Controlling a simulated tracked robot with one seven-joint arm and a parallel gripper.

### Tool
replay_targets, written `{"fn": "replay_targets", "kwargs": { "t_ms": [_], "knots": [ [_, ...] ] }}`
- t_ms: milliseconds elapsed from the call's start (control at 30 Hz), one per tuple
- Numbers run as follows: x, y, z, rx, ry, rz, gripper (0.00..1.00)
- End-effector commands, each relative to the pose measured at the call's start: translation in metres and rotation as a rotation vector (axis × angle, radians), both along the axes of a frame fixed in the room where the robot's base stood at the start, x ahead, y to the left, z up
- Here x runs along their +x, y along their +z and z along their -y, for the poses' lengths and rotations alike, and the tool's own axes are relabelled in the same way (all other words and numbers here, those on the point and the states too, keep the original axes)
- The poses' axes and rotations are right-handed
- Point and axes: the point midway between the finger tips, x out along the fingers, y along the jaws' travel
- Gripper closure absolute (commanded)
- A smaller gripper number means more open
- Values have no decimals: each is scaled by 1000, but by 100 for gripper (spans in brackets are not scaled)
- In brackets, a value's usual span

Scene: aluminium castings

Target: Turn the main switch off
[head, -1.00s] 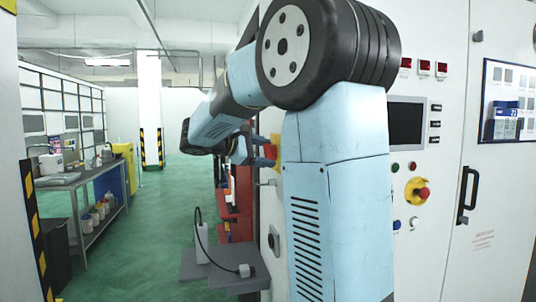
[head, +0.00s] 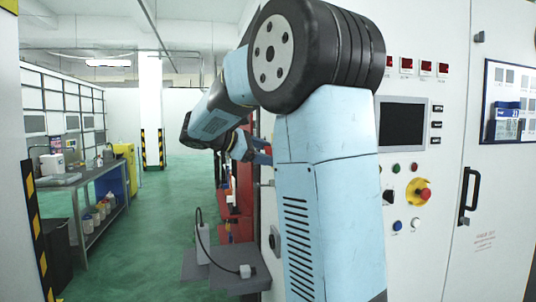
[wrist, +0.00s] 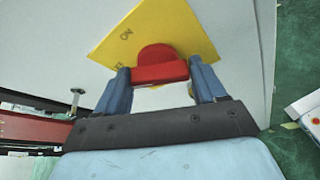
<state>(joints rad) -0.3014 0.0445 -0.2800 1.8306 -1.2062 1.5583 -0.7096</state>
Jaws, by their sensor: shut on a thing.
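The main switch shows in the wrist view as a red handle (wrist: 160,66) on a yellow plate (wrist: 182,22) with small dark markings that I cannot read clearly. My gripper (wrist: 159,70) has one blue finger on each side of the red handle and is shut on it. The handle hides part of the plate. In the head view my gripper (head: 262,152) is at the left end of the white cabinet, partly behind my arm, and the switch is hidden there.
The white cabinet (head: 420,230) carries a screen (head: 402,124), small buttons and a red emergency stop (head: 425,195) on yellow. A grey shelf (head: 205,265) juts out below my gripper. A workbench (head: 85,180) stands left, with open green floor (head: 150,230) between.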

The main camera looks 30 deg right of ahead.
Motion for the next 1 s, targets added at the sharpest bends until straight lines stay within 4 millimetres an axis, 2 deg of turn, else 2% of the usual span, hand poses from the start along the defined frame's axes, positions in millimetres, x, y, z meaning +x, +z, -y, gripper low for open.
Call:
{"fn": "replay_targets", "kwargs": {
  "t_ms": [67, 100, 333, 667, 767, 1000],
  "knots": [
    [-1, -6, -2, 7, -3, -11, 60],
    [-1, -6, -2, 7, -3, -11, 29],
    [-1, -3, -1, 5, -2, -7, 7],
    [0, -1, -3, 3, -1, -2, 6],
    [1, 3, -12, 3, -2, -1, 6],
    [4, 16, -54, 4, 1, -3, 6]
  ]
}}
